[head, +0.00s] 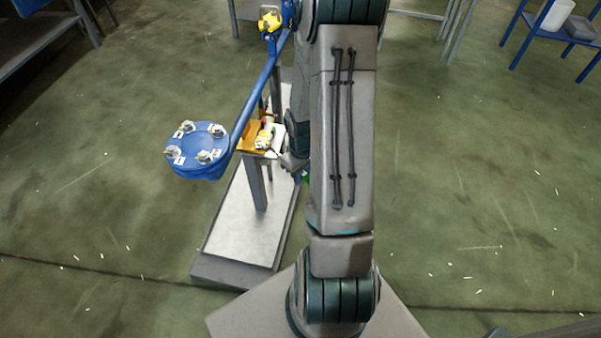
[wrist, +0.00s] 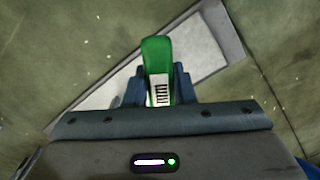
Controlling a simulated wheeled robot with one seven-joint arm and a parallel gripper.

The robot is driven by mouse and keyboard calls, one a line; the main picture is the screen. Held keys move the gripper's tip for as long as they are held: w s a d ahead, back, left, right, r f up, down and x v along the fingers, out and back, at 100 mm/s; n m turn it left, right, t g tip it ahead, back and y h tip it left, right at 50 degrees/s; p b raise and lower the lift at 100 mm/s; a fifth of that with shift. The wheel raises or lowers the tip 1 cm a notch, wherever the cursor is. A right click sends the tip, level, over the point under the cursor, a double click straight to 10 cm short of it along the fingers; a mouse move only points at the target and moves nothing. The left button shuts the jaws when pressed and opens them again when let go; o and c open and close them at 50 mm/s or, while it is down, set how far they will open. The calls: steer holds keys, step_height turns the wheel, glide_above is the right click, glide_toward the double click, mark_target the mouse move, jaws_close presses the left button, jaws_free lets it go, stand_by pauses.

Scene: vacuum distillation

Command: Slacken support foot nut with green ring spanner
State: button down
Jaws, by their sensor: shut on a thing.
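The green ring spanner (wrist: 156,54) is in my gripper (wrist: 158,88) in the wrist view. The jaws close on it from both sides, and a pale striped label shows on its near part. Its ring end cannot be made out. In the head view my gripper is mostly hidden behind my arm, with a small bit of green (head: 305,179) beside it. The spanner is over the light plinth (wrist: 205,45) and the floor, with nothing seen touching it. I cannot make out the support foot nut in either view.
A blue flange (head: 197,146) with several bolts ends a blue pipe (head: 258,100) left of my arm. A small stand holds an orange tray (head: 250,136) with small items. The plinth (head: 245,225) lies below. A blue table (head: 560,30) stands far right.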

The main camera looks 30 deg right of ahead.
steer(key=d+n, duration=0.1)
steer(key=d+p, duration=0.1)
steer(key=shift+w+d+n, duration=0.3)
steer(key=shift+w+n, duration=0.1)
stand_by(0.3)
steer(key=shift+d+p, duration=0.1)
steer(key=shift+p, duration=0.2)
steer(key=shift+w+d+n+p, duration=0.3)
steer(key=shift+d+n+p, duration=0.1)
steer(key=shift+d, duration=0.2)
steer(key=shift+w+d+n+p, duration=0.25)
steer(key=shift+d+n, duration=0.15)
steer(key=shift+d, duration=0.15)
steer(key=shift+w+d+n+p, duration=0.4)
steer(key=shift+d, duration=0.2)
steer(key=shift+w+d+n+p, duration=0.35)
steer(key=shift+d+n+p, duration=0.05)
steer(key=shift+d, duration=0.2)
